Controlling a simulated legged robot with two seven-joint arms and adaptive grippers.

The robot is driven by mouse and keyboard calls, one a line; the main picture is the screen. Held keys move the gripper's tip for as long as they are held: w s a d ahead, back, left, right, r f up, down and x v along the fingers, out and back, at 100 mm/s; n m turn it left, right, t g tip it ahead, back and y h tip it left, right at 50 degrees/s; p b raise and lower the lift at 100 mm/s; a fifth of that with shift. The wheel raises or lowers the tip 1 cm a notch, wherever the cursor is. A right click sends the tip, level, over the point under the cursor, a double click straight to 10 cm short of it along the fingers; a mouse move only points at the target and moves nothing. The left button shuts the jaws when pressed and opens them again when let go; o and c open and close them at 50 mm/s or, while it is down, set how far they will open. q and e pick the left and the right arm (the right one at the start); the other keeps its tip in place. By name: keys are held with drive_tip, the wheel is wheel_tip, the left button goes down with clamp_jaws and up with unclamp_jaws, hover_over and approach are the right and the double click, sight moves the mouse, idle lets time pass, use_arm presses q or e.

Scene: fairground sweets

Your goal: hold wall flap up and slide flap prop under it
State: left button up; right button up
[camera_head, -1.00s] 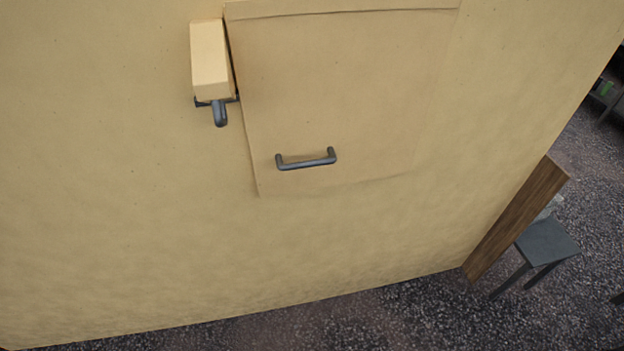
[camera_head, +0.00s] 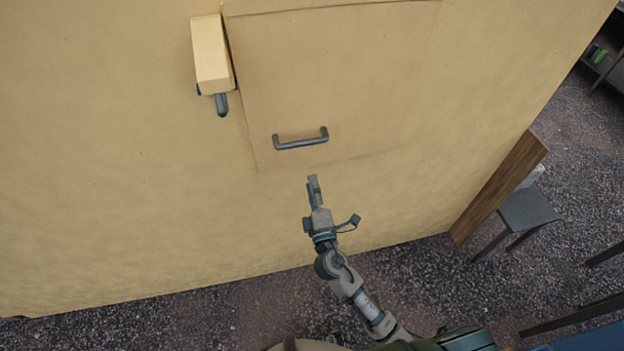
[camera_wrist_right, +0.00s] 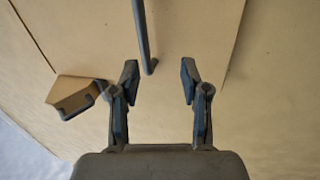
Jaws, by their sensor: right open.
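The wall flap (camera_head: 340,70) is a tan panel hanging shut, or nearly so, against the tan wall. Its dark bar handle (camera_head: 301,141) is near its lower edge. The flap prop (camera_head: 211,55) is a pale block with a dark grip below, held on the wall left of the flap. My right gripper (camera_head: 314,186) is just below the flap's lower edge, apart from the handle. In the right wrist view my right gripper (camera_wrist_right: 158,82) is open and empty, with the handle (camera_wrist_right: 142,35) ahead between the fingers; the prop (camera_wrist_right: 75,94) is at left. My left gripper is not in view.
A brown wooden board (camera_head: 500,187) stands at the wall's right end. A dark stool (camera_head: 526,209) is beside it on the gravel. Dark table legs (camera_head: 580,314) show at lower right. The wall below the flap is clear.

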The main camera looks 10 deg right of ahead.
drive_tip(key=w+r+p, duration=0.1)
drive_tip(key=w+r, duration=0.4)
drive_tip(key=w, duration=0.4)
drive_tip(key=shift+a+n+t+p, duration=0.2)
drive_tip(key=shift+n+t+p, duration=0.1)
drive_tip(key=shift+p, duration=0.05)
drive_tip(key=shift+w, duration=0.1)
